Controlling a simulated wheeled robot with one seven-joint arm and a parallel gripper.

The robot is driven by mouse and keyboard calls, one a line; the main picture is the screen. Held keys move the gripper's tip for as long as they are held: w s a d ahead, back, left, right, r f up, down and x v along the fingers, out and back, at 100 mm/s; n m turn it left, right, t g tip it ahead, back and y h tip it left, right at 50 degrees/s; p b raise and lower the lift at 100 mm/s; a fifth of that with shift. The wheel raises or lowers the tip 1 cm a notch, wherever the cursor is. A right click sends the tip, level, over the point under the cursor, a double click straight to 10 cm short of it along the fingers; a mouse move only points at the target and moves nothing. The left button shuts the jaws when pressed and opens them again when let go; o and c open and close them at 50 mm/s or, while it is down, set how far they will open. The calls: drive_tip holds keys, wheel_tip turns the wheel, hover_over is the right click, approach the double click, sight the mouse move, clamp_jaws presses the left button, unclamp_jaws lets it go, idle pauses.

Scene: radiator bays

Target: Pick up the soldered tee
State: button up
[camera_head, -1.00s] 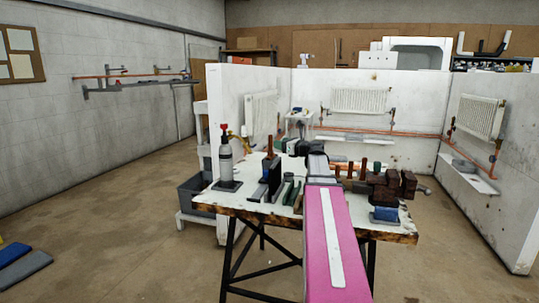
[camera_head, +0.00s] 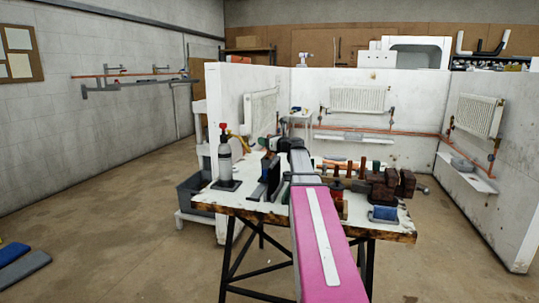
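My pink and grey arm reaches over the workbench (camera_head: 384,227) from the front. Its dark far end, around my gripper (camera_head: 268,147), is above the back left part of the bench. The fingers are too small and dark to tell open from shut, or whether they hold anything. I cannot make out the soldered tee for certain. Several upright copper-coloured pieces (camera_head: 350,169) stand on the bench right of my arm. My arm hides the middle of the bench.
A grey bottle with a red top (camera_head: 224,158) stands at the bench's left. Dark brown blocks (camera_head: 384,186) and a blue item (camera_head: 383,214) are at the right. White partition walls with radiators (camera_head: 358,99) close in the back and right. The floor at left is mostly clear.

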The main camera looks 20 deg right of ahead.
clamp_jaws()
drive_tip(key=shift+r, duration=0.15)
